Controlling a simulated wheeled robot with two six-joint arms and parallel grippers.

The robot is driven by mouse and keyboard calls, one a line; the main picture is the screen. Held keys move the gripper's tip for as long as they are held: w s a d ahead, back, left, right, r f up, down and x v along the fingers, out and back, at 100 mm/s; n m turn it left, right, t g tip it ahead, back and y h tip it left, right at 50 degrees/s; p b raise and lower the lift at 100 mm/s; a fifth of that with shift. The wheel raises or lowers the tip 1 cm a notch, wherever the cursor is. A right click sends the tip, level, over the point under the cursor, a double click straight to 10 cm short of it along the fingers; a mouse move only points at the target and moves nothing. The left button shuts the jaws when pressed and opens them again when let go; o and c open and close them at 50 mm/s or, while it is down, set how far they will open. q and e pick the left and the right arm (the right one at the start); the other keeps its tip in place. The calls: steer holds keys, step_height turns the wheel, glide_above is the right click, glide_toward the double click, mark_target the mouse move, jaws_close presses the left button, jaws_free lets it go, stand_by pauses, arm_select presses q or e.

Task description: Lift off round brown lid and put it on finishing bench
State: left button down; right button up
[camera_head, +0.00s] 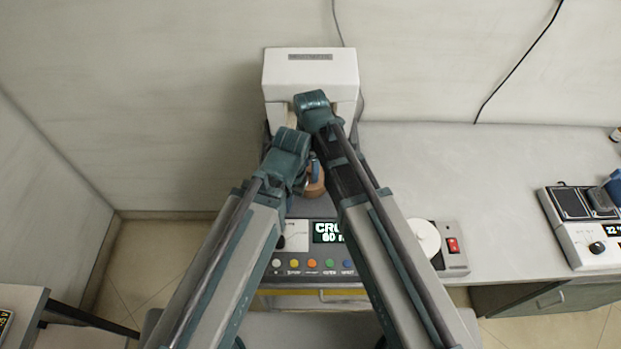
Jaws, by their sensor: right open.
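A small part of a rounded brown thing (316,182), possibly the round brown lid, shows between my two arms, in front of the white machine (310,72). The rest of it is hidden by my arms. My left gripper (288,148) is just above and left of it in the picture; its fingers are hidden, so I cannot tell what they touch. My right gripper (313,104) is open, farther back at the front of the white machine. A long grey-topped bench (490,165) runs to the right; I cannot tell whether it is the finishing bench.
A control panel (297,264) with coloured buttons and a display sits below my grippers. On the right are a white disc device (425,238) with a red switch and a white instrument (588,240). The bench top between them and the wall is clear.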

steer(key=shift+r, duration=0.1)
steer(key=shift+c, duration=0.3)
jaws_close()
arm_select(q)
steer(key=shift+r, duration=0.1)
